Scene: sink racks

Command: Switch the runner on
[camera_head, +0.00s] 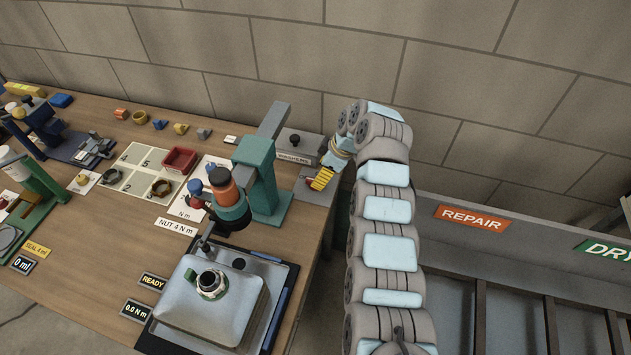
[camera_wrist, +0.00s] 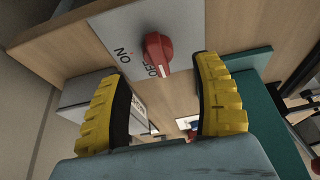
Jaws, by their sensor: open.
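A red rotary knob (camera_wrist: 158,52) sits on a grey switch plate (camera_wrist: 122,28) marked ON and OFF in the wrist view. Its white mark is toward the OFF lettering, which the knob partly covers. My gripper (camera_wrist: 162,70) is open, with its yellow fingers to either side of the knob in the picture; I see no contact.
A grey box (camera_head: 298,145) is behind my gripper. A metal housing (camera_head: 212,300) on a dark base is below the runner, beside READY (camera_head: 153,282) and 0.0 N m (camera_head: 136,310) signs. A parts mat and red tray (camera_head: 180,160) lie left. A REPAIR rack (camera_head: 472,218) is right.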

